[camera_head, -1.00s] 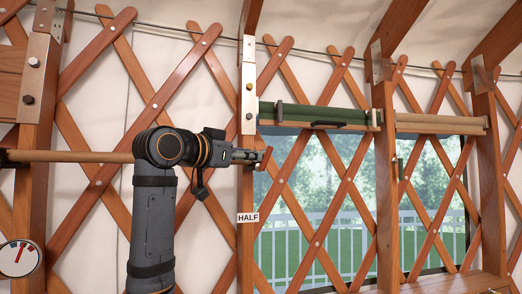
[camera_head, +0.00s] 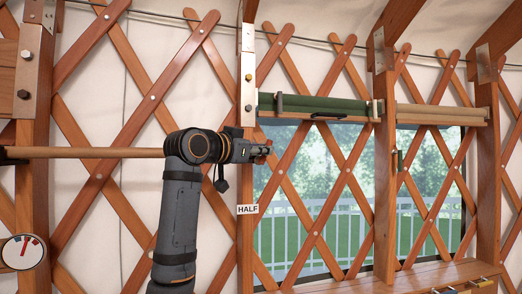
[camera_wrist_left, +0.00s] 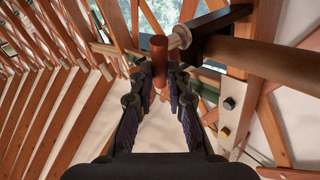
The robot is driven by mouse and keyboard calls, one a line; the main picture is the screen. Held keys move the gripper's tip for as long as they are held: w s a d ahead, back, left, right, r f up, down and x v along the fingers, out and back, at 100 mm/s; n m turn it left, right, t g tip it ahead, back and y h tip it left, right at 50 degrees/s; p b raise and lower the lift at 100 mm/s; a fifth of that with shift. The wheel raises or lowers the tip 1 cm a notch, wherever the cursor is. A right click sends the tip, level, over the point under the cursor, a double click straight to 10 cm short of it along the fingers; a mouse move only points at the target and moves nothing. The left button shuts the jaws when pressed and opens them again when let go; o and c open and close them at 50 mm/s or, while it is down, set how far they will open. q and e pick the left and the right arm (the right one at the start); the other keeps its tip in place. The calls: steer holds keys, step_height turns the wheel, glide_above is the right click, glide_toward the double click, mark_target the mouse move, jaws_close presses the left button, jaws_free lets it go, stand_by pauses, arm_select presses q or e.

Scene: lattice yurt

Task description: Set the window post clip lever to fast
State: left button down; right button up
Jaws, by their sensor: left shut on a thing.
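The lever (camera_wrist_left: 159,48) has a reddish-brown round grip in the left wrist view, next to a pale metal collar and a dark block. My left gripper (camera_wrist_left: 160,78) is shut on the lever, one finger on each side. In the head view my left gripper (camera_head: 258,150) is at the wooden window post (camera_head: 246,235), and it hides most of the lever. A white HALF label (camera_head: 247,209) is on the post below the gripper. No fast label can be read. My right gripper is not in view.
A rolled green blind (camera_head: 310,105) hangs above the window, with a tan roll (camera_head: 440,115) to its right. A wooden rail (camera_head: 90,152) runs behind my arm. A round dial (camera_head: 22,252) is at lower left, and a shelf (camera_head: 420,278) at lower right.

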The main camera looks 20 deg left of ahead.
arm_select(q)
steer(key=n+t+b, duration=0.1)
steer(key=b, duration=0.1)
steer(key=n+t+b, duration=0.1)
steer(key=t+b, duration=0.1)
steer(key=a+n+t+b, duration=0.1)
steer(key=b, duration=0.1)
steer(key=shift+s+f, duration=0.3)
steer(key=shift+s, duration=0.1)
steer(key=c, duration=1.7)
jaws_free()
steer(key=shift+o, duration=0.5)
